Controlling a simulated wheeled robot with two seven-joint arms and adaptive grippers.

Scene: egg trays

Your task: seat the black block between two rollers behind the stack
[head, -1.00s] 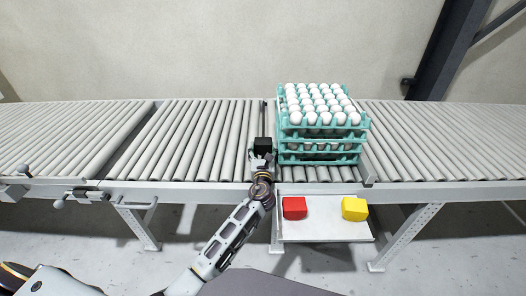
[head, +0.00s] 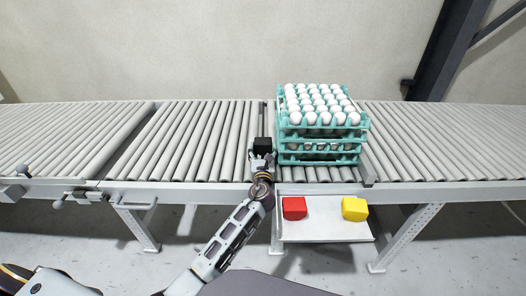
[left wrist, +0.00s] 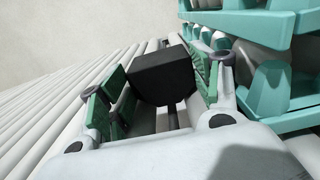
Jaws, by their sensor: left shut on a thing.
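The black block (head: 262,144) is at the left side of the egg-tray stack (head: 322,140), over the conveyor rollers. My left gripper (head: 262,156) is shut on it. In the left wrist view the block (left wrist: 162,74) sits between the green-padded fingers of the gripper (left wrist: 160,95), with the teal trays (left wrist: 262,22) close on the right. I cannot tell whether the block touches the rollers. The stack is several teal trays high, with white eggs on top. My right gripper is not in view.
Bare rollers (head: 190,140) lie left of the block. A low upright plate (head: 367,168) stands right of the stack.

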